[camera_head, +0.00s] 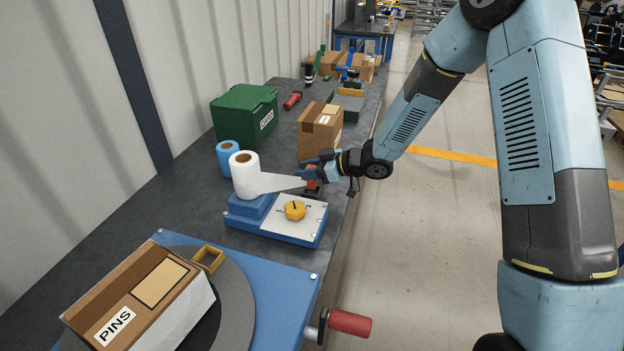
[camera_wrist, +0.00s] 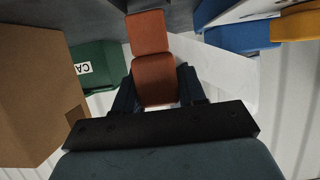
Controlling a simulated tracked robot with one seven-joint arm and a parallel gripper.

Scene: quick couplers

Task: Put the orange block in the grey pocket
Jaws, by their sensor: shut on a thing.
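My gripper (camera_head: 311,176) is shut on the orange block (camera_wrist: 154,78). In the wrist view the block sits between the two dark blue fingers, with its far end projecting past the fingertips. In the head view only a small part of the orange block (camera_head: 313,187) shows at my gripper, beside the blue device with a yellow knob. A small dark thing (camera_head: 313,195) shows just below the block; I cannot tell whether it is the grey pocket, or whether the block touches it. No grey pocket is clearly seen in either view.
The blue device (camera_head: 280,228) has a yellow knob (camera_head: 295,210). A white roll (camera_head: 244,176) trails a sheet towards my gripper. A cardboard box (camera_head: 319,135) and green box (camera_head: 243,115) stand behind. A PINS box (camera_head: 140,298) lies on the turntable in front.

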